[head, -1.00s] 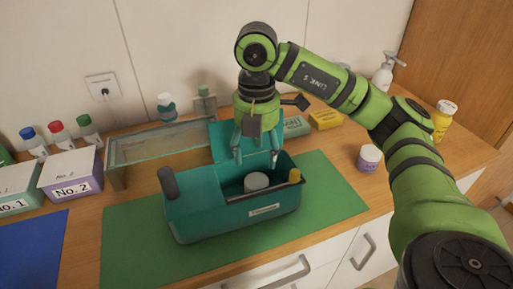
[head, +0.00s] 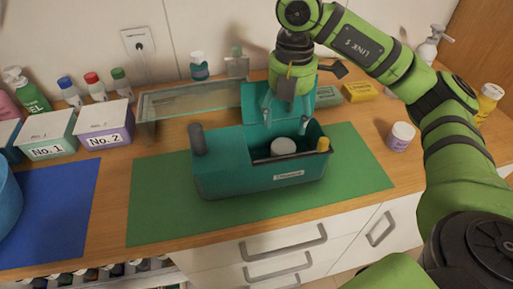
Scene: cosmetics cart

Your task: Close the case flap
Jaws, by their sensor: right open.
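The teal case (head: 230,177) stands on the green mat. Its flap (head: 254,100) is open, standing up at the back of the case. A round white-grey jar (head: 283,146) and a yellow-capped item (head: 323,145) show in the open compartment. My right gripper (head: 285,124) is open, pointing down over the back edge of the compartment, in front of the flap. It hides part of the flap, and I cannot tell whether its fingers touch it. My left gripper is not in view.
The green mat (head: 155,205) is clear around the case. A glass-topped stand (head: 190,101) is behind left, with box No. 2 (head: 104,122) further left. A teal box (head: 328,96) and a yellow box (head: 360,92) lie behind right. A purple-white jar (head: 401,137) stands right.

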